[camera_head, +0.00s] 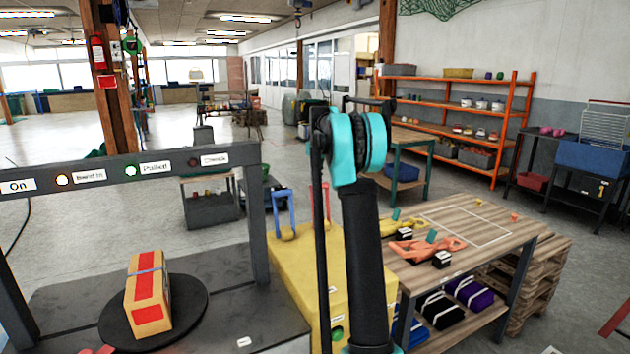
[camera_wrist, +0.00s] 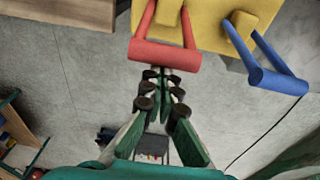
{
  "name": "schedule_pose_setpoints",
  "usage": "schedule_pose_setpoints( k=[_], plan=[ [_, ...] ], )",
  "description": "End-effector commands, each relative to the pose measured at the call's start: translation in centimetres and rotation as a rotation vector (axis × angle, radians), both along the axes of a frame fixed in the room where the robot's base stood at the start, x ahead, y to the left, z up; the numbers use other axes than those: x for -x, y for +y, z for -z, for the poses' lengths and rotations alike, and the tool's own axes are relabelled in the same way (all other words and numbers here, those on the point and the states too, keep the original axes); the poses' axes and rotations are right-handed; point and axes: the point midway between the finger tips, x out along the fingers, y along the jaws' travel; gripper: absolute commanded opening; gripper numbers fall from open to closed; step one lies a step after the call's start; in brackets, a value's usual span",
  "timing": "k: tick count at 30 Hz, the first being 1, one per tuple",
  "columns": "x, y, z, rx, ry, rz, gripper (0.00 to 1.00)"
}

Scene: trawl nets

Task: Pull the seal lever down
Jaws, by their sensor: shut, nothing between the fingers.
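A yellow machine body (camera_head: 290,262) carries two U-shaped levers, a blue lever (camera_head: 285,210) and a red lever (camera_head: 320,203). No readable label shows which one is the seal lever. In the wrist view, the red lever (camera_wrist: 165,54) crosses just beyond my gripper (camera_wrist: 163,78), and the blue lever (camera_wrist: 272,78) is to the right. My gripper is shut and empty, its fingertips close to the red crossbar; I cannot tell whether they touch. My arm hides the gripper in the head view. A cardboard box (camera_head: 147,292) with red patches and a blue band sits on a black round plate (camera_head: 190,305).
A grey frame (camera_head: 210,157) with indicator lamps stands over the box; the lamp by "Pulled" is green. A wooden table (camera_head: 470,225) with orange and yellow items stands to the right. Orange shelving (camera_head: 505,110) is behind. Open floor lies at back left.

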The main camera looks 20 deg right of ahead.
Motion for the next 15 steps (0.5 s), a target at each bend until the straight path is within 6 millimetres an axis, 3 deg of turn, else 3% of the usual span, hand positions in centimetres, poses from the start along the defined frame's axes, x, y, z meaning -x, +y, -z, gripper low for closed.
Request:
schedule_pose_setpoints(
  k=[15],
  plan=[
    [0.66,-0.14,-0.22,-0.006,-0.034,0.001,0.00]
  ],
)
